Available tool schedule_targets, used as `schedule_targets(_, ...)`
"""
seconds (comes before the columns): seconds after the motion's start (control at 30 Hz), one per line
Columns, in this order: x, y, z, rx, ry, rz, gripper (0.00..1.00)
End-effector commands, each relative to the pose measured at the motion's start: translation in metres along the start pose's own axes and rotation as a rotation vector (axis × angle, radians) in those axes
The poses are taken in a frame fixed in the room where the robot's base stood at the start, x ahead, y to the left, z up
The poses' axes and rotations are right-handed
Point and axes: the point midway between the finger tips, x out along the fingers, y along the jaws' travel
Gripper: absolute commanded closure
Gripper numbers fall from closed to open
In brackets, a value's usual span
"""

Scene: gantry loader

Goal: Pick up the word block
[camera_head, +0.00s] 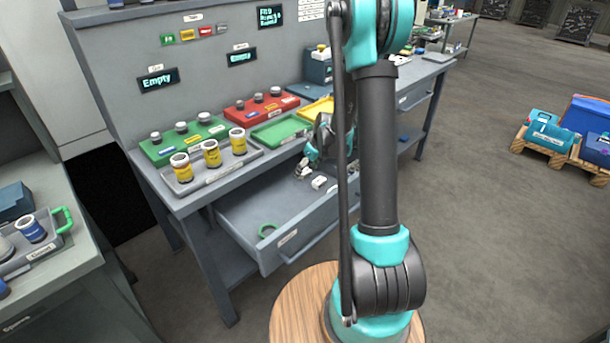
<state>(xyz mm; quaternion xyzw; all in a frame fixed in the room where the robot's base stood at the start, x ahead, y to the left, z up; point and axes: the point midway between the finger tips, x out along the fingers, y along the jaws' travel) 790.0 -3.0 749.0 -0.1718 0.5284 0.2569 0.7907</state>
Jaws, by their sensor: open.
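My gripper (307,168) is open. It is low over the open drawer (268,207) of the workbench, left of my arm's upright link. A small white block (319,183) lies in the drawer just right of and below the fingertips. Any word on it is too small to read, so I cannot tell whether it is the word block. Another small pale shape is close to the fingertips, and I cannot tell whether it is a block or part of my gripper.
On the bench top (185,206) are a grey tray (217,172) with yellow-labelled jars, a green tray (158,154), a red tray (242,116) and an empty-looking green tray (281,131). A side counter (60,265) stands at left. The floor at right is open up to loaded pallets (545,147).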

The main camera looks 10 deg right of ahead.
Motion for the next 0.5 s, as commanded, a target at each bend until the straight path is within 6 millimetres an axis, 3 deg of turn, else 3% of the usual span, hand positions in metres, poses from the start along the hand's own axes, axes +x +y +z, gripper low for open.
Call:
schedule_targets(0.13,0.0100,0.0001,0.0001,0.000,0.000,0.000,0.33)
schedule_targets(0.4,0.0113,0.0003,-0.0001,0.000,0.000,0.000,0.33)
schedule_targets(0.5,0.0112,0.0003,-0.0001,0.000,0.000,0.000,0.45)
